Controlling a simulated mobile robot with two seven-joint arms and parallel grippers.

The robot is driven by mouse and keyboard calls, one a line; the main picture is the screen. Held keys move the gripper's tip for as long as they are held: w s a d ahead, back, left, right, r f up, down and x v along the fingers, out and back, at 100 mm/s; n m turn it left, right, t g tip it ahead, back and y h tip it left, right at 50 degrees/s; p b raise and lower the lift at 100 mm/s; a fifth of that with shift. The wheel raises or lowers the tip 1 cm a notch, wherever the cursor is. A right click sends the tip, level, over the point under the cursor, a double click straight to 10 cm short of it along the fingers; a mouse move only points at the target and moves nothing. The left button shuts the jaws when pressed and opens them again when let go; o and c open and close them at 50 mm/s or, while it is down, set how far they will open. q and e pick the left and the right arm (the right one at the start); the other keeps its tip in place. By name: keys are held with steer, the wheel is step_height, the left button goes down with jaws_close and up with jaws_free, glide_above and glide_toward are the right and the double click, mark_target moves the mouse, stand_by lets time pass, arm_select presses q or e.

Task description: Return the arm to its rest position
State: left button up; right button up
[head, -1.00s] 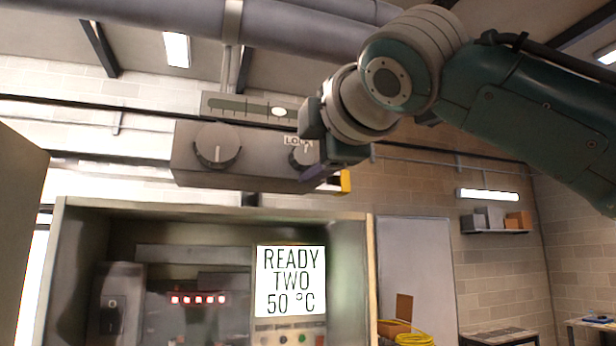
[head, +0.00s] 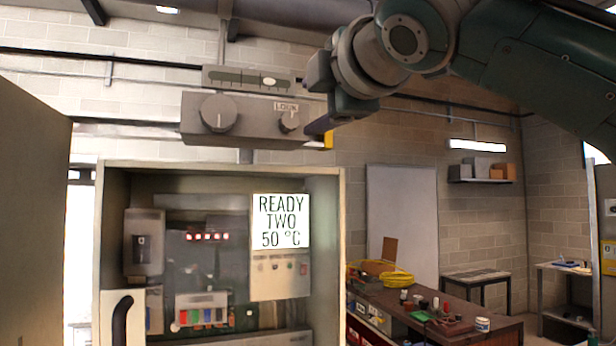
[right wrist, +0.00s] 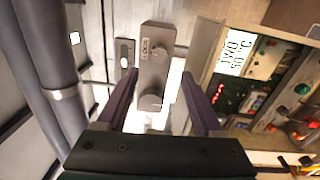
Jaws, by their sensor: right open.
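My right gripper (head: 322,128) comes in from the upper right in the head view, just right of the small knob (head: 289,121) marked LOCK on a grey control box (head: 252,121). In the right wrist view its two purple fingers (right wrist: 160,100) are spread, with nothing held between them. There the control box (right wrist: 155,68) and its larger knob show beyond the fingers, apart from them as far as I can tell. The larger knob (head: 218,113) is at the box's left in the head view. My left gripper is not in view.
An open cabinet (head: 342,240) below the box carries a display (head: 281,221) reading READY TWO 50 °C. A slider panel (head: 240,79) sits above the box. Pipes (right wrist: 50,90) run close by at left in the wrist view. A cluttered bench (head: 500,330) stands at lower right.

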steer(key=s+d+f+m+g+h+p, duration=0.15)
steer(key=s+f+m, duration=0.25)
steer(key=f, duration=0.5)
steer(key=s+d+f+m+g+p, duration=0.1)
steer(key=s+d+f+m+g, duration=0.3)
steer(key=f, duration=0.6)
steer(key=s+d+f+m+g+h+p, duration=0.15)
steer(key=s+f+m, duration=0.3)
steer(key=f, duration=0.45)
steer(key=s+d+f+m+g+h, duration=0.1)
steer(key=s+d+f+m+g, duration=0.1)
steer(key=s, duration=0.6)
steer(key=s+d+f+m+g+h+p, duration=0.1)
steer(key=s+d+f+m+g, duration=0.1)
steer(key=s, duration=0.6)
steer(key=s+d+f+m+g, duration=0.2)
steer(key=s+d+f+m, duration=0.2)
steer(key=s+f, duration=0.3)
steer(key=shift+s+d+g+h, duration=0.4)
steer(key=shift+s+d, duration=0.3)
steer(key=shift+d, duration=0.2)
